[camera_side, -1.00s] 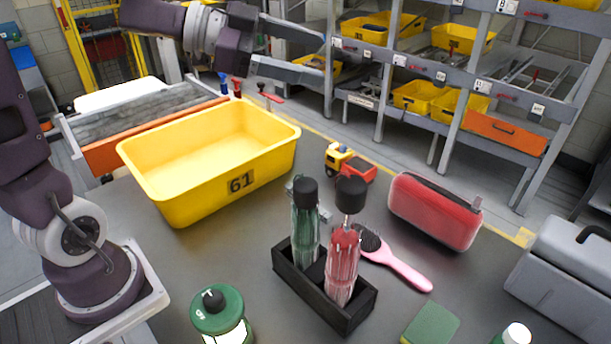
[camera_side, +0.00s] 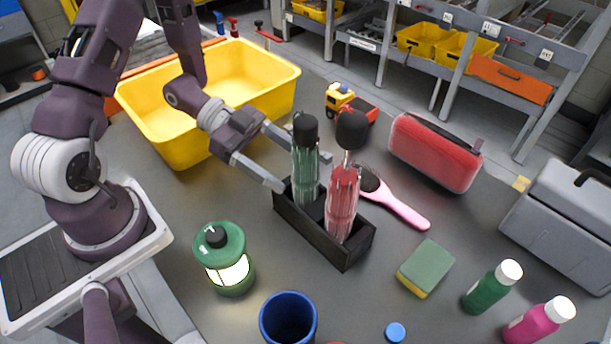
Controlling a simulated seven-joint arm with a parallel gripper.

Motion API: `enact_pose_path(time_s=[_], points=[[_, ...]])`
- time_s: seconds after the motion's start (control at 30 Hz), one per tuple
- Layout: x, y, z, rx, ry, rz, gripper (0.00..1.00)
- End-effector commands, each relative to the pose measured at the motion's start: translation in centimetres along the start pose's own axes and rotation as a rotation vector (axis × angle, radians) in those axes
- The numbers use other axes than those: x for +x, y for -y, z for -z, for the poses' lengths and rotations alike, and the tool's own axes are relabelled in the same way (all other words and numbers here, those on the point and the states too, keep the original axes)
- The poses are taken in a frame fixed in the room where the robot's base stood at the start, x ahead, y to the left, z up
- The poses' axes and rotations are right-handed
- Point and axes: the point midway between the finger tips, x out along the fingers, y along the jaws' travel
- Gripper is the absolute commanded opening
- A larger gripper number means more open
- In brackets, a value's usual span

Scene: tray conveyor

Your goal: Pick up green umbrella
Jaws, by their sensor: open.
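The green umbrella (camera_side: 306,172) stands upright, folded, with a black handle on top, in the left part of a black open holder (camera_side: 299,226). A red umbrella (camera_side: 343,203) stands in the same holder, just to its right. My gripper (camera_side: 283,162) is open, pointing right, with one finger on the near side and the other on the far side, close to the green umbrella. The far fingertip is partly hidden behind the green umbrella. I cannot tell whether the fingers touch it.
A yellow bin (camera_side: 248,72) stands behind my gripper. A toy truck (camera_side: 350,104), a red case (camera_side: 434,152) and a pink brush (camera_side: 398,208) lie behind and right. A green lantern (camera_side: 224,258), blue cup (camera_side: 288,318) and sponge (camera_side: 427,267) are in front.

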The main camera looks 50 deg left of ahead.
Motion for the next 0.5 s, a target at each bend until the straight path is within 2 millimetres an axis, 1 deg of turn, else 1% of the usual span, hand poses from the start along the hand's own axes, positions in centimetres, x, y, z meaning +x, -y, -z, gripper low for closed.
enact_pose_path(time_s=[0.1,0.23,0.33,0.5], points=[[2.1,-0.1,-0.2,-0.002,0.0,-0.006,0.72],[4.5,0.1,-0.4,0.0,-0.002,-0.005,0.72],[5.3,0.1,-0.3,0.001,-0.001,-0.002,0.72],[5.4,0.2,-0.3,0.001,0.0,0.0,0.72]])
